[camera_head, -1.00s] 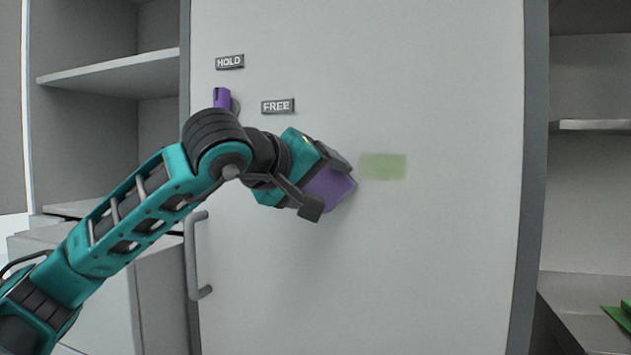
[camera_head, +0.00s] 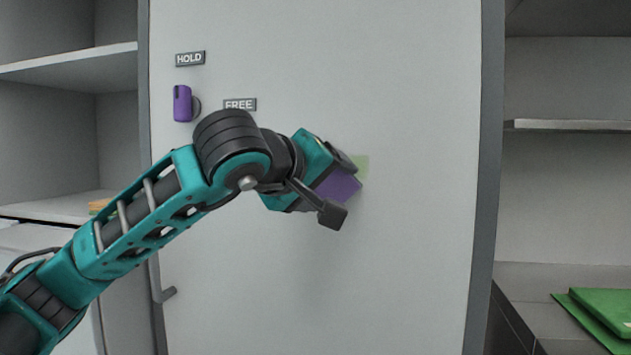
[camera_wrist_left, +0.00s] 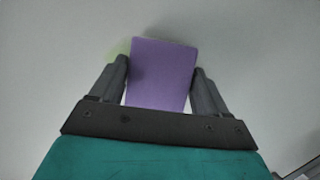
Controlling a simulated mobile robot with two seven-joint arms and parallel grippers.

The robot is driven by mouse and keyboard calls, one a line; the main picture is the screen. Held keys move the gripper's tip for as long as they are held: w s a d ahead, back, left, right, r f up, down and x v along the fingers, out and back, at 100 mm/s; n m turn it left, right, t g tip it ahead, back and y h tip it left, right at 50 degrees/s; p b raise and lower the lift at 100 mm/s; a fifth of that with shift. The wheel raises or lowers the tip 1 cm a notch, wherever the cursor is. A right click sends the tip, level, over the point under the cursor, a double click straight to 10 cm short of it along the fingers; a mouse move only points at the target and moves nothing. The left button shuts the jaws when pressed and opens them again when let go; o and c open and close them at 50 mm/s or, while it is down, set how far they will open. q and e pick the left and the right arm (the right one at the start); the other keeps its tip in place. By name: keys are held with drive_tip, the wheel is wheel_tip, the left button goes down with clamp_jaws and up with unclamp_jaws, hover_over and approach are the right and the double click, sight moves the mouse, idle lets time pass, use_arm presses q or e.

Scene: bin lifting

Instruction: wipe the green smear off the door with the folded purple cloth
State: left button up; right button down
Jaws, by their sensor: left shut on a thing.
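The folded purple cloth (camera_head: 339,187) is between the fingers of my left gripper (camera_head: 338,190), which is shut on it. The cloth also shows in the left wrist view (camera_wrist_left: 162,75), with a finger on each side. The green smear (camera_head: 360,164) is a pale patch on the grey door (camera_head: 400,260). The cloth and gripper cover part of the smear in the head view. In the left wrist view a faint green edge (camera_wrist_left: 120,47) shows at the cloth's upper left. I cannot tell whether the cloth touches the door. My right gripper is not in view.
A purple latch knob (camera_head: 182,103) sits on the door between the HOLD label (camera_head: 190,58) and the FREE label (camera_head: 239,104). A grey door handle (camera_head: 165,293) is at lower left, partly behind my arm. Open shelves flank the door. Green folded items (camera_head: 605,310) lie at right.

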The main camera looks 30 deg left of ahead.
sight(348, 185)
use_arm(q)
drive_tip(key=shift+w+d, duration=0.25)
drive_tip(key=shift+d, duration=0.85)
drive_tip(key=shift+w+d, duration=0.3)
drive_tip(key=shift+d, duration=0.75)
drive_tip(key=shift+w+d, duration=0.25)
drive_tip(key=shift+d, duration=0.85)
drive_tip(key=shift+f, duration=0.1)
drive_tip(key=shift+s+a+b, duration=0.1)
drive_tip(key=shift+a+b, duration=0.2)
drive_tip(key=shift+a, duration=0.1)
drive_tip(key=shift+s+a+b, duration=0.2)
drive_tip(key=shift+a, duration=0.45)
drive_tip(key=shift+s+a+b, duration=0.15)
drive_tip(key=shift+s+a, duration=0.05)
drive_tip(key=shift+a, duration=0.4)
drive_tip(key=shift+s+a, duration=0.15)
drive_tip(key=shift+a, duration=0.85)
drive_tip(key=s+a+b, duration=0.1)
drive_tip(key=s+a, duration=0.1)
drive_tip(key=a, duration=0.6)
drive_tip(key=shift+b, duration=0.4)
